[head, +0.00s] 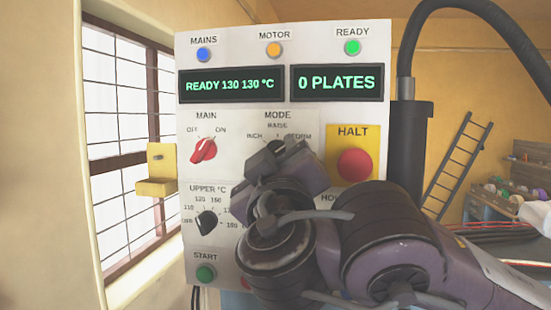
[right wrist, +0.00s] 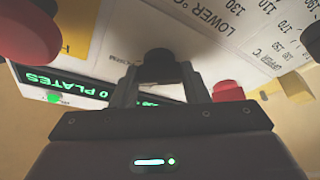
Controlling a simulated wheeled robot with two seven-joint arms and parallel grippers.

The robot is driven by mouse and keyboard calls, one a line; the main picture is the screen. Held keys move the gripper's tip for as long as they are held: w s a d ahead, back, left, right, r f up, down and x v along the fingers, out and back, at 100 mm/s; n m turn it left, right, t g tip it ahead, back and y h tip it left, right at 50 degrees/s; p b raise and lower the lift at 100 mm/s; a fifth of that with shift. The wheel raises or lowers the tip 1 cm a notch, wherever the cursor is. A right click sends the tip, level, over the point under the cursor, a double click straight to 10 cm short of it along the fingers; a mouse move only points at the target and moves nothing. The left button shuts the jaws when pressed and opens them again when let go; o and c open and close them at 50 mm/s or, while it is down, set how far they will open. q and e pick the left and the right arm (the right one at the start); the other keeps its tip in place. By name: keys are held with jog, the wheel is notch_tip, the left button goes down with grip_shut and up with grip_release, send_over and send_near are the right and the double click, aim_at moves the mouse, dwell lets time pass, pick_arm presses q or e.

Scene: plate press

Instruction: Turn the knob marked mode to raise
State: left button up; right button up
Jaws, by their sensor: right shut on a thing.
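The mode knob (head: 277,144) is black and sits on the white panel under the word MODE. Its scale reads INCH at left, RAISE at top and FORM at right. In the head view my right gripper (head: 282,156) covers most of it, so where its pointer stands cannot be told. In the right wrist view the black knob (right wrist: 158,66) is between the two fingers of my right gripper (right wrist: 160,80), which is shut on it. My left gripper is not in view.
The red main knob (head: 204,150) is left of the mode knob, and the red halt button (head: 355,165) is right of it. The display (head: 231,85) reads READY 130 130 °C; the other (head: 337,83) reads 0 PLATES. My right arm hides the lower right panel.

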jog(key=n+y, duration=0.1)
jog(key=n, duration=0.1)
jog(key=n+g+b, duration=0.1)
jog(key=n, duration=0.1)
jog(key=shift+r+y, duration=0.2)
jog(key=shift+y, duration=0.2)
jog(key=n+p, duration=0.1)
jog(key=n+g+p, duration=0.1)
jog(key=n+p, duration=0.2)
jog(key=shift+d+r+y+p, duration=0.1)
jog(key=shift+r+y+p, duration=0.2)
jog(key=shift+y, duration=0.1)
jog(key=shift+f+n+g+p, duration=0.1)
jog(key=shift+n+g+p, duration=0.55)
jog(key=shift+n, duration=0.35)
jog(key=shift+f+n+g+p, duration=0.1)
jog(key=shift+n+g+p, duration=0.25)
jog(key=shift+n, duration=0.65)
